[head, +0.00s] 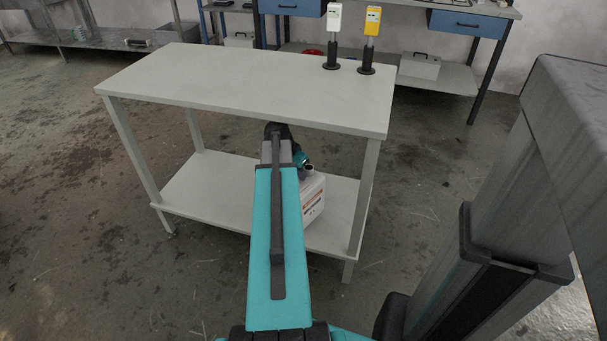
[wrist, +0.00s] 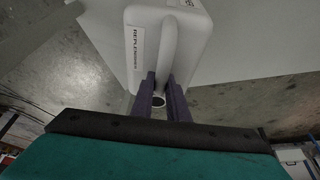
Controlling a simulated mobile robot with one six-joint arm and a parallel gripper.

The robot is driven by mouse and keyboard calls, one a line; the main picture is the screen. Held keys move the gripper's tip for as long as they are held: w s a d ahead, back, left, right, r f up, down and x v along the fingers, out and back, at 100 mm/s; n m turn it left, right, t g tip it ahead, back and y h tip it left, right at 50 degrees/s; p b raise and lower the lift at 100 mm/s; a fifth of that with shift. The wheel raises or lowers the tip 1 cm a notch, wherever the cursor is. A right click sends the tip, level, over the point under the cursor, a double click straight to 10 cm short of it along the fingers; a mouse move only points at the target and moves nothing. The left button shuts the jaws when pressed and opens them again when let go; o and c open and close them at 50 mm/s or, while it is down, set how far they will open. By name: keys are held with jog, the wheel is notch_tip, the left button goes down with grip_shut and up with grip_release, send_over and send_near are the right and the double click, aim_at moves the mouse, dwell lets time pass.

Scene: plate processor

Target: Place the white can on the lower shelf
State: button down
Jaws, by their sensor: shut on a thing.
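The white can (head: 314,198) is at the lower shelf (head: 192,190) of the table, right of the shelf's middle, partly hidden behind my arm in the head view. It looks upright, with a dark cap on top and an orange and dark label on its side. In the wrist view the white can (wrist: 148,45) fills the upper middle, with its handle toward me. My gripper (wrist: 165,88) is shut on the can's handle. I cannot tell whether the can's base touches the shelf.
The table's top (head: 240,85) is above the can and limits height. Table legs stand at the corners, one (head: 364,195) just right of the can. The lower shelf's left part is clear.

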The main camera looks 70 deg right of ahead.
jog(key=shift+s+d+f+b, duration=0.2)
jog(key=shift+d+f, duration=0.05)
jog(key=shift+d, duration=0.3)
jog(key=shift+s+d+f+b, duration=0.15)
jog(key=shift+d+f+b, duration=0.1)
jog(key=shift+d, duration=0.35)
jog(key=shift+s+d+f+b, duration=0.15)
jog(key=shift+s+d+f, duration=0.1)
jog(key=shift+d, duration=0.3)
jog(key=c, duration=1.7)
grip_release()
jog(key=shift+f, duration=0.1)
jog(key=shift+a+r+p, duration=0.2)
jog(key=shift+r+p, duration=0.15)
jog(key=shift+r, duration=0.3)
jog(key=shift+w+a+r, duration=0.1)
jog(key=shift+w+a, duration=0.05)
jog(key=shift+a, duration=0.15)
jog(key=w+a, duration=0.1)
jog(key=a, duration=0.2)
jog(key=w+a+p, duration=0.1)
jog(key=a, duration=0.3)
jog(key=w+a, duration=0.1)
jog(key=a, duration=0.2)
jog(key=shift+w+a+p, duration=0.15)
jog(key=shift+w+p, duration=0.15)
jog(key=shift+p, duration=0.05)
jog(key=shift+w+a, duration=0.1)
jog(key=shift+a, duration=0.2)
